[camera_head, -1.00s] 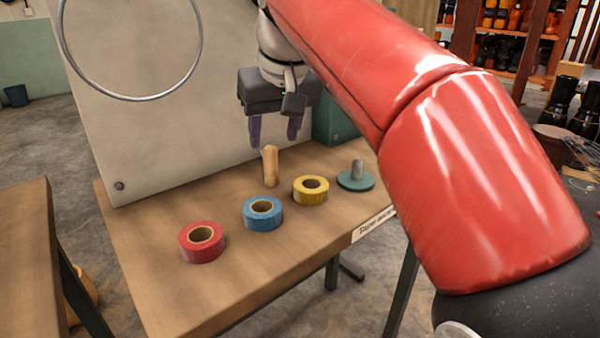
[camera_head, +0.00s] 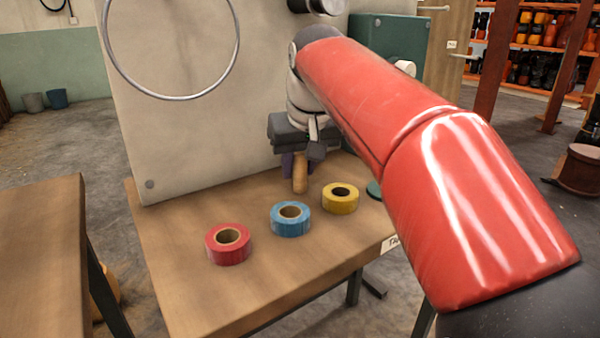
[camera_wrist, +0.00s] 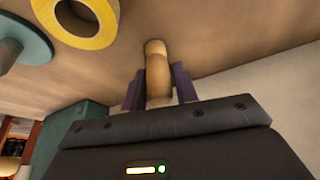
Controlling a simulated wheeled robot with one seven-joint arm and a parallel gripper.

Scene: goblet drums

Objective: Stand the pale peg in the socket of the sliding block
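The pale wooden peg (camera_head: 300,176) stands upright on the workbench near the back panel; it also shows in the wrist view (camera_wrist: 157,70). My gripper (camera_wrist: 158,82) is low over the bench, with a purple finger against each side of the peg. The fingers look shut on it, and no clear gap shows. In the head view my gripper (camera_head: 299,167) is partly behind the peg and under my red arm. I see no sliding block or socket that I can make out.
Red (camera_head: 228,244), blue (camera_head: 290,219) and yellow (camera_head: 340,198) tape rolls lie in a row in front of the peg. A green disc (camera_head: 374,190) is partly hidden by my arm; it shows in the wrist view (camera_wrist: 30,45). The bench's left front (camera_head: 190,290) is clear.

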